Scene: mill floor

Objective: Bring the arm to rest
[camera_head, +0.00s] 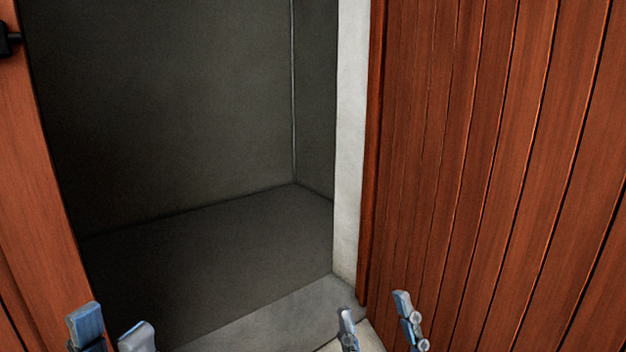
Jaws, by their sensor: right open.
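My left gripper (110,328) shows at the bottom left edge, with its two fingertips apart and nothing seen between them. My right gripper (374,312) shows at the bottom, right of the middle, in front of the doorway's right jamb. Its fingers are spread apart and empty. The rest of both grippers and both arms lies below the picture.
A dark, empty recess (190,110) with a grey floor opens ahead. A pale jamb (350,140) and a reddish plank wall or door (490,150) bound it on the right. A wooden panel (35,190) with a black fitting (8,40) stands at left.

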